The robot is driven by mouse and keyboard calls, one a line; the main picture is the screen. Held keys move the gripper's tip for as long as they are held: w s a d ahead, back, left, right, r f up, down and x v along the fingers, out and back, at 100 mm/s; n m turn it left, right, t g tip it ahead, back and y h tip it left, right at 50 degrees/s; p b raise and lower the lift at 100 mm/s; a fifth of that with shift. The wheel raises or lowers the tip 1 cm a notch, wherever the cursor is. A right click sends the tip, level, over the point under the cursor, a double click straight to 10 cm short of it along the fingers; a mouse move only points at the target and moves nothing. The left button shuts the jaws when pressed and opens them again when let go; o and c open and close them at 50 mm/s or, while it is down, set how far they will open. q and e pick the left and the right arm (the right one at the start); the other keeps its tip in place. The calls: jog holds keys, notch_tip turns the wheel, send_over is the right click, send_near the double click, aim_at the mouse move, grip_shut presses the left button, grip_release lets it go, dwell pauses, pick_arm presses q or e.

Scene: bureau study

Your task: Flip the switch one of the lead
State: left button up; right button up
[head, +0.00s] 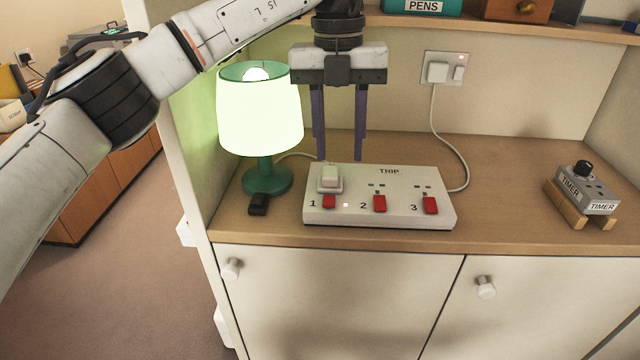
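A white lead box (379,212) marked TRIP lies on the wooden desk top, with three red switches on its front slope. Switch one (329,201) is at the left, with a small lit light beside it. Switch two (380,203) is in the middle and switch three (430,205) at the right. A white plug (329,178) sits in the first socket; the other sockets are empty. My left gripper (340,156) hangs above the back of the lead box, fingers down and apart, with nothing between them. My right gripper is not in view.
A lit green lamp (259,115) stands left of the lead box, with a small black object (258,204) by its base. A wall socket (445,69) feeds the white cable. A grey timer (586,190) rests on a wooden stand at right. A shelf (420,24) runs above.

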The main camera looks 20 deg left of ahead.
aim_at(329, 198)
pick_arm(q)
jog(key=shift+y, duration=0.3)
jog(key=f, duration=0.3)
jog(key=a+f, duration=0.1)
jog(key=f, duration=0.5)
jog(key=shift+a, duration=0.25)
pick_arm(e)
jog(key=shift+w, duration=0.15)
